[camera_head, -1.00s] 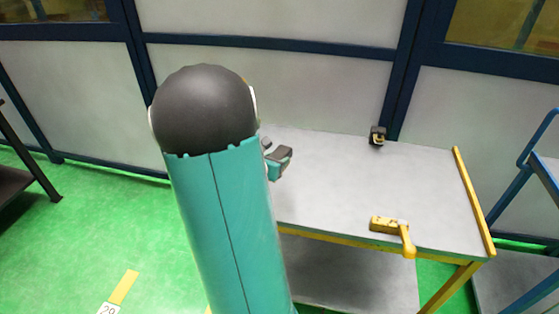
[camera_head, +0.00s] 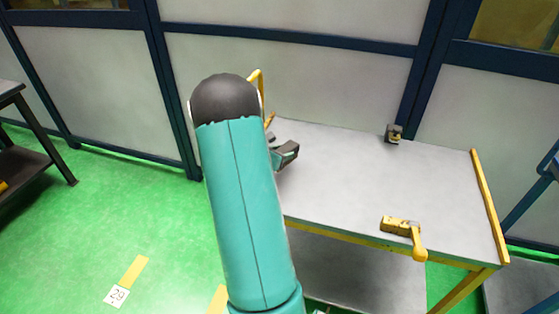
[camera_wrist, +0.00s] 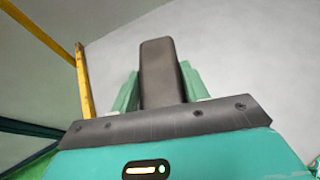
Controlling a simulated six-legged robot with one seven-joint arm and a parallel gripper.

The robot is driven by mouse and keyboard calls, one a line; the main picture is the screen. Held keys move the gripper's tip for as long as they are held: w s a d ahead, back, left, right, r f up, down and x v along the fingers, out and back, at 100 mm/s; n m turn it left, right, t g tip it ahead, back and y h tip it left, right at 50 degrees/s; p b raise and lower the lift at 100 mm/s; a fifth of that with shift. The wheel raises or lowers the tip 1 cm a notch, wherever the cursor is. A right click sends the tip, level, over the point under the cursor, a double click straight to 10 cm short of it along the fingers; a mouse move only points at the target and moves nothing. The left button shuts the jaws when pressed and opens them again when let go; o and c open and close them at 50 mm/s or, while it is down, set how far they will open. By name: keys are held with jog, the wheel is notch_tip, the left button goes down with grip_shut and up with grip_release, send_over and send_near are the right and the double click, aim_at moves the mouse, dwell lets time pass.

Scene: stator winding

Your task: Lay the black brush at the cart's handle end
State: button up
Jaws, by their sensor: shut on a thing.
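My gripper (camera_wrist: 155,95) is shut on the black brush (camera_wrist: 159,72), a dark block standing up between the teal fingers in the wrist view. In the head view, my gripper (camera_head: 282,157) shows just right of my arm, over the left end of the cart top (camera_head: 345,185). The dark end of the brush is there too, partly hidden. The cart's yellow handle (camera_head: 261,82) rises behind my arm at the cart's left end; it also shows at the left of the wrist view (camera_wrist: 82,80). I cannot tell whether the brush touches the top.
A small black and yellow object (camera_head: 394,133) sits at the cart's back edge. A yellow tool (camera_head: 401,226) lies at the front edge. A yellow rail (camera_head: 488,205) closes the right end. The middle of the top is clear. A panelled wall (camera_head: 290,80) stands behind.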

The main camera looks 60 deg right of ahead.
jog(key=shift+w+d+f, duration=0.2)
jog(key=shift+w+f, duration=0.15)
jog(key=shift+f, duration=0.15)
jog(key=shift+w+d+f, duration=0.15)
jog(key=shift+w+f, duration=0.15)
jog(key=shift+f, duration=1.55)
jog(key=shift+f, duration=0.2)
jog(key=o, duration=1.1)
jog(key=shift+c, duration=0.2)
jog(key=shift+r, duration=0.1)
